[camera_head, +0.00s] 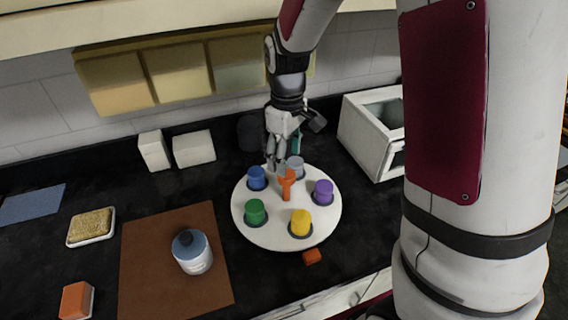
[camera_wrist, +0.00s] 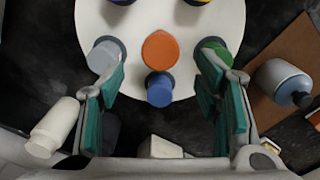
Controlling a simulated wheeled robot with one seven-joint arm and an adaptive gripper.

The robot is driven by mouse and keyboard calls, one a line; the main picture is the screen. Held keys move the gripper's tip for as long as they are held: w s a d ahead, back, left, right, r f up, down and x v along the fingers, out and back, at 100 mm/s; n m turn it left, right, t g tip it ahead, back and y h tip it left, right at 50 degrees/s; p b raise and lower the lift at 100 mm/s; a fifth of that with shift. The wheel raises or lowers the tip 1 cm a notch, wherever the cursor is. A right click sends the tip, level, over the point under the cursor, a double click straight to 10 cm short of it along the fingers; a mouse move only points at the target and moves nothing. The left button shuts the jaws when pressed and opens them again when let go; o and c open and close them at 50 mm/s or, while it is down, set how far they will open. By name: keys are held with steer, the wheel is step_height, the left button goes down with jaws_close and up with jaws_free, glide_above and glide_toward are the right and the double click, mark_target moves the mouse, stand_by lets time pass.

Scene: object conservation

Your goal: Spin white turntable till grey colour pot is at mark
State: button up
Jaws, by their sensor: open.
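The white turntable (camera_head: 245,222) stands on the dark counter with an upright orange handle (camera_head: 287,185) at its middle. The grey pot (camera_head: 295,166) is at the back of the turntable, partly behind the handle. Blue (camera_head: 256,178), green (camera_head: 255,212), yellow (camera_head: 300,222) and purple (camera_head: 323,192) pots share the ring. A small orange block (camera_head: 312,257), apparently the mark, lies just off the front rim. My gripper (camera_head: 276,160) is open and empty over the back edge. In the wrist view its fingers (camera_wrist: 161,72) flank the blue pot (camera_wrist: 160,90), with the grey pot (camera_wrist: 103,55) by the left finger.
A brown board (camera_head: 140,270) with a blue-topped white jar (camera_head: 193,252) lies left of the turntable. A sponge on a dish (camera_head: 91,227) and an orange box (camera_head: 77,300) are farther left. White boxes (camera_head: 193,149) stand behind. A white open-fronted box (camera_head: 372,130) is at back right.

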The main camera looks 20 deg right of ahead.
glide_above(286, 189)
steer(key=shift+w+d+f, duration=0.1)
steer(key=shift+w+f, duration=0.05)
steer(key=shift+f, duration=0.75)
steer(key=shift+w+d+f, duration=0.1)
steer(key=shift+w+f, duration=0.05)
steer(key=shift+f, duration=0.75)
steer(key=shift+w+d+f, duration=0.1)
steer(key=shift+w+f, duration=0.05)
steer(key=shift+f, duration=0.75)
jaws_close()
